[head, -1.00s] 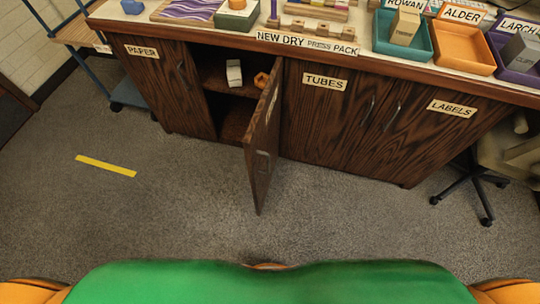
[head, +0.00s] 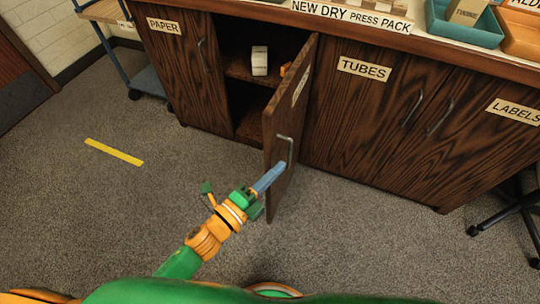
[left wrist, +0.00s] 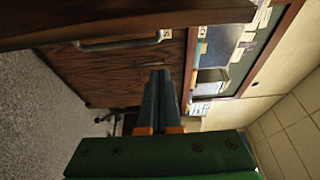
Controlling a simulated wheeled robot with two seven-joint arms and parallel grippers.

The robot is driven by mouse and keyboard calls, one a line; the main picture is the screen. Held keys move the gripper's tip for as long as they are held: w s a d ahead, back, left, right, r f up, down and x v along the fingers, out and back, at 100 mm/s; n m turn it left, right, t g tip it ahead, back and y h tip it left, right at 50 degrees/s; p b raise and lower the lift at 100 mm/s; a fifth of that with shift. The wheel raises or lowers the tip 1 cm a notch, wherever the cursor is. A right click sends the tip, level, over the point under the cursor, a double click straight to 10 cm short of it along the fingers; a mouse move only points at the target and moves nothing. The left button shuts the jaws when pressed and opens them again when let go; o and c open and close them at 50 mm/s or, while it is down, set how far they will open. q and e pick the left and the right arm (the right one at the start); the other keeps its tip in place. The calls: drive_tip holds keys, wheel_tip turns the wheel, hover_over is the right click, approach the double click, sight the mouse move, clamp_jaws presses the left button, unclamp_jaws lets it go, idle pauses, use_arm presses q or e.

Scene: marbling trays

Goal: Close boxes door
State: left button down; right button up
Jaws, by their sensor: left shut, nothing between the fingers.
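The open cabinet door (head: 283,122) stands out from the front between the dark compartment and the TUBES door. Its outer face carries a foreshortened label (head: 301,85) and a metal handle (head: 289,150). My left gripper (head: 279,170) is shut and empty. Its blue-grey fingertips are at the door's outer face, just below the handle; I cannot tell whether they touch it. In the left wrist view the closed fingers (left wrist: 158,100) point forward, with dark wood and a handle beyond. My right gripper is not in view.
Inside the open compartment stand a white box (head: 259,60) and a partly hidden orange item (head: 285,68). The PAPER door (head: 180,75) and TUBES door (head: 360,110) are shut. A chair base (head: 510,215) is at right. Carpet in front is clear, with a yellow strip (head: 114,151).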

sight(270, 156)
use_arm(q)
drive_tip(key=shift+w+a, duration=0.25)
drive_tip(key=shift+w, duration=0.5)
drive_tip(key=shift+w+a, duration=0.2)
drive_tip(key=shift+w, duration=0.5)
drive_tip(key=shift+w+a, duration=0.25)
drive_tip(key=shift+w, duration=0.5)
